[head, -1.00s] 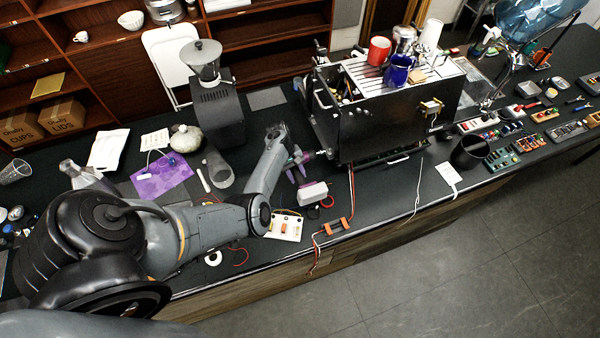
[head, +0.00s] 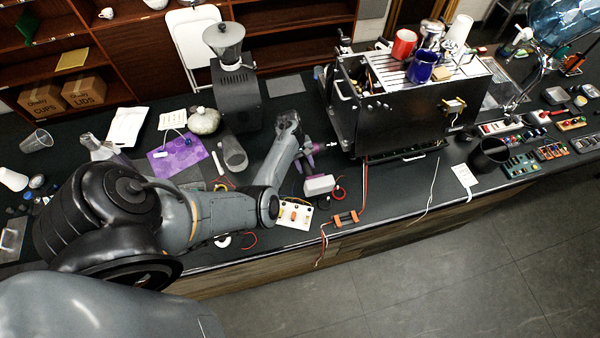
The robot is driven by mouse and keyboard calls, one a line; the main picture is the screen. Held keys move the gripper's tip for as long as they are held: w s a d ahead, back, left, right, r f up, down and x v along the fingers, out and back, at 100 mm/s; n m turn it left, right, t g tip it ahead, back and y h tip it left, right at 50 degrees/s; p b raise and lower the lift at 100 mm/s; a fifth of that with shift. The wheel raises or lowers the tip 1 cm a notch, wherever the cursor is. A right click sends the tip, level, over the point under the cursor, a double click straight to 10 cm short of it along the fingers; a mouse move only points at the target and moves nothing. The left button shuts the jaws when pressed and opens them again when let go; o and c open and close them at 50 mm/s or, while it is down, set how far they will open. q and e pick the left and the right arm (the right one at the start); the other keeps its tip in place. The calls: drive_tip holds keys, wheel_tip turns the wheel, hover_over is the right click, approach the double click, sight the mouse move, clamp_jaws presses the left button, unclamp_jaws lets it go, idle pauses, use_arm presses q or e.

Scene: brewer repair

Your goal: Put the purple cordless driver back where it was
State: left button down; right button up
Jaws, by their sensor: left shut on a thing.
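The purple cordless driver (head: 308,163) has a pale block-shaped battery base (head: 318,184). It is just left of the espresso machine (head: 408,105), with its nose pointing right toward the machine's lower left corner. My left gripper (head: 299,150) is shut on the driver; its fingers are small and partly hidden by the wrist. I cannot tell whether the base touches the counter. My right gripper is not in view.
A white board with orange parts (head: 295,214) and orange connectors on red wires (head: 345,218) lie near the counter's front edge. The grinder (head: 235,95), a clear cylinder (head: 233,154) and a purple mat (head: 176,153) are to the left. A black cup (head: 488,155) stands right.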

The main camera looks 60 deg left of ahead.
use_arm(q)
drive_tip(key=shift+y, duration=0.3)
